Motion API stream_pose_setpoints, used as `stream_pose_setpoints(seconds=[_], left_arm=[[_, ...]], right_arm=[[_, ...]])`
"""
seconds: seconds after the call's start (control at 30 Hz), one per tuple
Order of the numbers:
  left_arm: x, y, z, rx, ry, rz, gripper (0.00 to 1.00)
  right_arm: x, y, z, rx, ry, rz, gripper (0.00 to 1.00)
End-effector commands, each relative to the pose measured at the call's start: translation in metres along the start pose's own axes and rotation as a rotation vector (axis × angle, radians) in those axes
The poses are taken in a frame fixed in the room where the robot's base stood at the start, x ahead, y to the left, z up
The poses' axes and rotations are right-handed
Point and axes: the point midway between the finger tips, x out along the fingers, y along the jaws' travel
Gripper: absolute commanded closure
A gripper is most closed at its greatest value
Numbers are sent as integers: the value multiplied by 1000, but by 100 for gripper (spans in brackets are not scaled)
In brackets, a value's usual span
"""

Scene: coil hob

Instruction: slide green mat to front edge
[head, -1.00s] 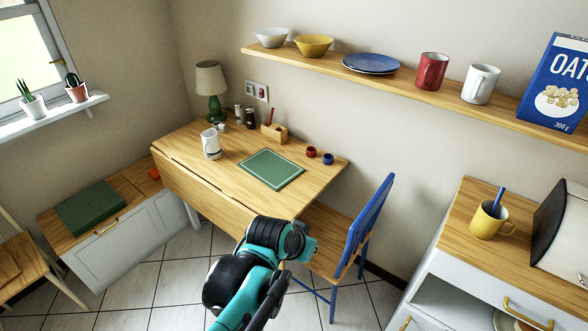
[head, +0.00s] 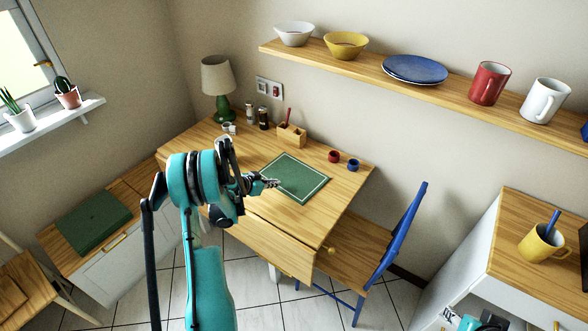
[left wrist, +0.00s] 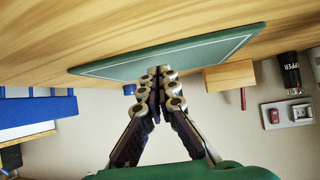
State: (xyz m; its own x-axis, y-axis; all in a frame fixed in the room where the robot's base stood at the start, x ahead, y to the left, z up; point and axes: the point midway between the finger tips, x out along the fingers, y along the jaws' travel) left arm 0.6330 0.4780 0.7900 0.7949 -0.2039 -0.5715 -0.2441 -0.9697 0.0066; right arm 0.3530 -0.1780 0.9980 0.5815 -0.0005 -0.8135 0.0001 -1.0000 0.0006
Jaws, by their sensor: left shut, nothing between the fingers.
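The green mat (head: 298,180) with a pale border line lies flat on the wooden table (head: 262,222), toward its right side. In the head view my left gripper (head: 272,183) reaches in over the mat's left edge, its fingers shut and empty. In the left wrist view the mat (left wrist: 190,52) lies just beyond the shut fingertips (left wrist: 160,72), which overlap its border in the picture. I cannot tell whether they touch it. Only a piece of my right arm shows at the bottom right; its gripper cannot be made out.
A wooden holder (head: 291,135), a red pot (head: 334,156) and a blue pot (head: 353,165) stand behind the mat. A green lamp (head: 223,108) and shakers stand at the back left. A blue chair (head: 400,235) is at the right. The table front right of my arm is clear.

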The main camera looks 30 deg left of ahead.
Motion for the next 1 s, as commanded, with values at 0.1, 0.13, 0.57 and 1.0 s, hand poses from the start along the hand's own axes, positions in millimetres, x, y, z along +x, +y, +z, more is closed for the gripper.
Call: stream_pose_setpoints(seconds=[0.1,0.13,0.57,1.0], left_arm=[[4,-4,5,6,9,-1,100],[6,-4,4,7,9,-1,100],[73,-4,-40,8,9,0,100],[110,-4,-49,6,8,-2,100]], right_arm=[[0,0,0,0,0,0,60],[0,0,0,0,0,0,60],[15,0,11,0,0,0,60],[34,0,24,0,0,0,60]])
